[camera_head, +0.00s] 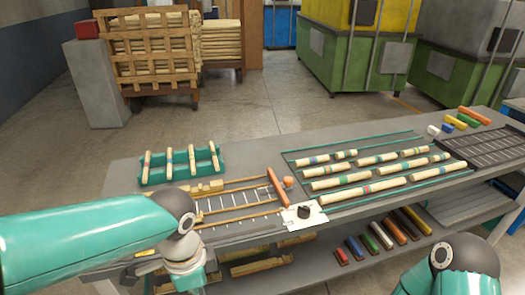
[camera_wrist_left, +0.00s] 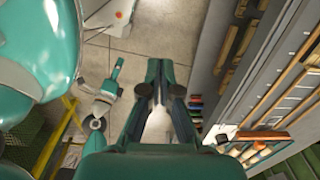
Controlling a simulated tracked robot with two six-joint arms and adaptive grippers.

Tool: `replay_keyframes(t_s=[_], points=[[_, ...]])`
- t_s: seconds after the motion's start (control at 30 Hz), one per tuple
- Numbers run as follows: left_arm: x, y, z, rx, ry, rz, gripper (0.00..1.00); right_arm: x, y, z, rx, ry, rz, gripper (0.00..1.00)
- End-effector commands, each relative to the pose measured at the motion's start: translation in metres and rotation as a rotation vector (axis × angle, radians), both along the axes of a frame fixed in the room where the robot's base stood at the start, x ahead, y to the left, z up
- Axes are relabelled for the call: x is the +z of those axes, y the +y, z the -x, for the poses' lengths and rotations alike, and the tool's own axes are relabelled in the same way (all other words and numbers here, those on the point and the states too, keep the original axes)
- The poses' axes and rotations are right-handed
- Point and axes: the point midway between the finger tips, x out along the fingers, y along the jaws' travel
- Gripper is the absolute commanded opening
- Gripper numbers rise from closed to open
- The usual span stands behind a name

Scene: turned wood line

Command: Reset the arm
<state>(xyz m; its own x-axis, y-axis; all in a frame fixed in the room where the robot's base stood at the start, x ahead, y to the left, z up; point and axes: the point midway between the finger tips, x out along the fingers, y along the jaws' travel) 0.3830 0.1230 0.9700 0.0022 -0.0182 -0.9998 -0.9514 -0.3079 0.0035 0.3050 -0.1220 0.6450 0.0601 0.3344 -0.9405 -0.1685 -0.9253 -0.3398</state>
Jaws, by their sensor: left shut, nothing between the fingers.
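My left arm (camera_head: 85,240) comes in from the left in the head view, in front of the workbench's near edge. Its gripper does not show there. In the left wrist view my left gripper (camera_wrist_left: 161,86) points away from the camera over the floor, beside the bench. It is shut, with nothing held between its fingers. My right arm (camera_head: 455,268) shows only in part at the lower right of the head view. I cannot see its gripper in either view.
The grey workbench (camera_head: 118,178) holds a teal rack (camera_head: 158,177) with wooden pieces, rows of turned wood rods (camera_head: 335,182) and a dark slotted tray (camera_head: 485,150). Colored blocks lie on its lower shelf. A slatted wooden crate (camera_head: 152,62) stands behind. Open floor (camera_head: 235,110) lies beyond the bench.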

Motion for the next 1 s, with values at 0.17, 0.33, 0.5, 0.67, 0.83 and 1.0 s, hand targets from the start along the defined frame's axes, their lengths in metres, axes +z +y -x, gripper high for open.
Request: replay_keyframes(t_s=[0.17, 0.33, 0.5, 0.67, 0.83, 1.0], points=[[-0.042, -0.005, -0.004, 0.104, 0.033, 0.049, 0.0, 0.0, 0.0, -0.001, -0.001, -0.003, 0.001, 0.4], [-0.087, -0.012, -0.006, 0.236, 0.063, 0.11, 0.0, 0.0, 0.0, -0.001, -0.001, -0.002, 0.0, 0.4], [-0.145, -0.018, -0.002, 0.431, 0.109, 0.182, 0.0, 0.001, 0.0, -0.001, -0.001, -0.002, 0.0, 0.4], [-0.22, -0.018, 0.018, 0.743, 0.172, 0.257, 0.0, 0.001, 0.0, -0.001, -0.001, -0.002, 0.0, 0.4], [-0.287, -0.011, 0.052, 1.134, 0.216, 0.303, 0.0, 0.001, 0.0, -0.001, -0.001, -0.002, 0.0, 0.4], [-0.317, -0.003, 0.074, 1.364, 0.219, 0.31, 0.0, 0.001, 0.0, -0.001, -0.001, -0.002, 0.0, 0.4]])
